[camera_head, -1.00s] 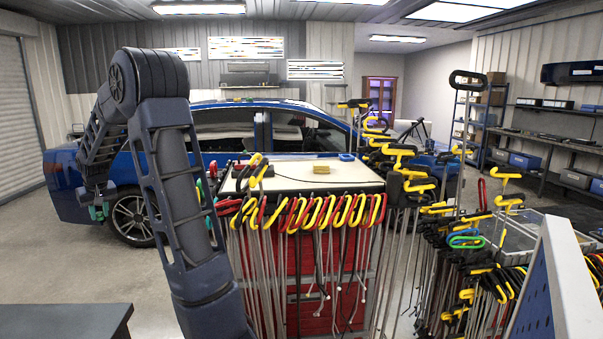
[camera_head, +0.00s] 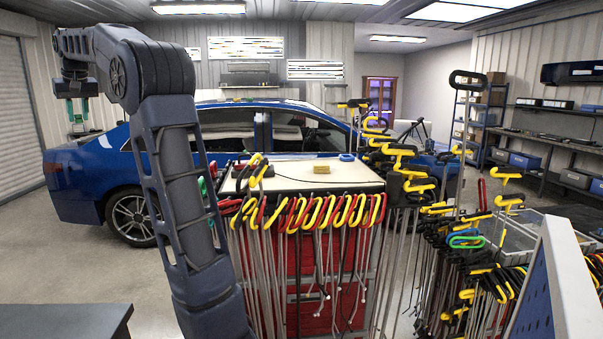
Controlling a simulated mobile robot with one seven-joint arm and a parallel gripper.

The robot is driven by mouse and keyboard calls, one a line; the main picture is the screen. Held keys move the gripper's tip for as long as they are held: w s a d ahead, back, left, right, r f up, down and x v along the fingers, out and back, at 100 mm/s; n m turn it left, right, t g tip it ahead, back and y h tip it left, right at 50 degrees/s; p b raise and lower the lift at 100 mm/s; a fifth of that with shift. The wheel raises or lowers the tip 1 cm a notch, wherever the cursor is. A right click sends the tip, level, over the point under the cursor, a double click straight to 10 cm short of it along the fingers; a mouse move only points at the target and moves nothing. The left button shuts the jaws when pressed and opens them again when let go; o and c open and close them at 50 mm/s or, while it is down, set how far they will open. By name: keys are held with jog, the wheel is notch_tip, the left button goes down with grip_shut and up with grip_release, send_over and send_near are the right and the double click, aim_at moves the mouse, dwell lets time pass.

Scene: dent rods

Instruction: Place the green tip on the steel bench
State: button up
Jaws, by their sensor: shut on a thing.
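My gripper (camera_head: 77,112) is at the upper left, raised and pointing down, with two green-tinted fingers. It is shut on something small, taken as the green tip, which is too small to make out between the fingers. A flat dark grey bench top (camera_head: 62,320) shows at the lower left corner, well below my gripper and apart from it. It may be the steel bench; only part of it is in view.
A red tool cart (camera_head: 305,268) with a pale top stands in the middle, hung with several yellow, red and black hooked rods. A rack of more rods (camera_head: 468,242) stands at the right. A blue car (camera_head: 85,180) is behind. Floor between bench and car is clear.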

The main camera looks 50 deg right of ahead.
jog(key=s+d+m+h, duration=0.25)
jog(key=d+m, duration=0.25)
jog(key=d, duration=1.4)
jog(key=m+g+h, duration=0.2)
jog(key=m+g, duration=0.2)
jog(key=m, duration=0.9)
send_over(297, 175)
jog(key=a, duration=0.2)
jog(key=f, duration=1.9)
jog(key=shift+d+f, duration=0.1)
jog(key=shift+d, duration=0.15)
jog(key=shift+f, duration=2.75)
jog(key=o, duration=0.9)
jog(key=shift+f, duration=0.1)
